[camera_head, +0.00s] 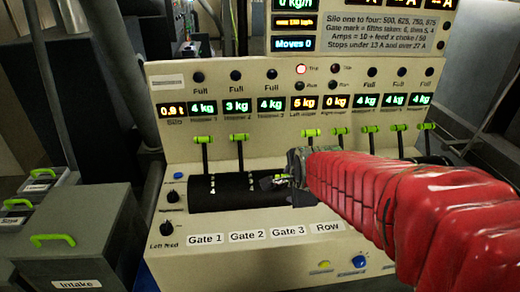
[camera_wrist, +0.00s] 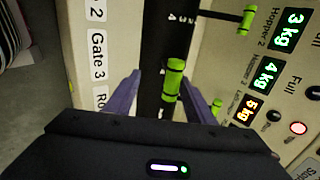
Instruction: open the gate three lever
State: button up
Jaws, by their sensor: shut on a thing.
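The gate three lever has a green handle (camera_wrist: 174,80), which shows between my gripper's purple fingers (camera_wrist: 160,97) in the wrist view. In the head view my gripper (camera_head: 284,183) is at the dark curved slot panel, above the Gate 3 label (camera_head: 287,231), shut on this lever. The handle sits lower and nearer the front than the gate one lever (camera_head: 204,140) and the gate two lever (camera_head: 239,138), which stand upright at the back. My red-sleeved arm hides part of the slot panel. The gate three scale marks are hidden in the head view.
More green-handled levers (camera_head: 369,130) stand to the right, partly behind my arm. Lit displays (camera_head: 270,104) run above the levers, and a red lamp (camera_head: 301,69) glows there. Knobs (camera_head: 168,228) are at the left. A grey Intake box (camera_head: 75,240) stands at the lower left.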

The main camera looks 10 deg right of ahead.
jog(key=shift+s+a+f, duration=0.1)
jog(key=shift+s+f, duration=0.15)
jog(key=d+v, duration=0.1)
jog(key=v, duration=1.2)
jog(key=shift+a+r, duration=0.45)
jog(key=shift+r, duration=0.1)
jog(key=s+a+f+n+g, duration=0.1)
jog(key=s+a+f+n, duration=0.1)
jog(key=s+n, duration=0.3)
jog(key=s+a+f+n+g+y, duration=0.1)
jog(key=s+a+f+n, duration=0.2)
jog(key=n, duration=1.1)
notch_tip(320, 180, down, 2)
jog(key=s, duration=0.3)
jog(key=shift+f+g, duration=0.25)
jog(key=shift+g, duration=0.05)
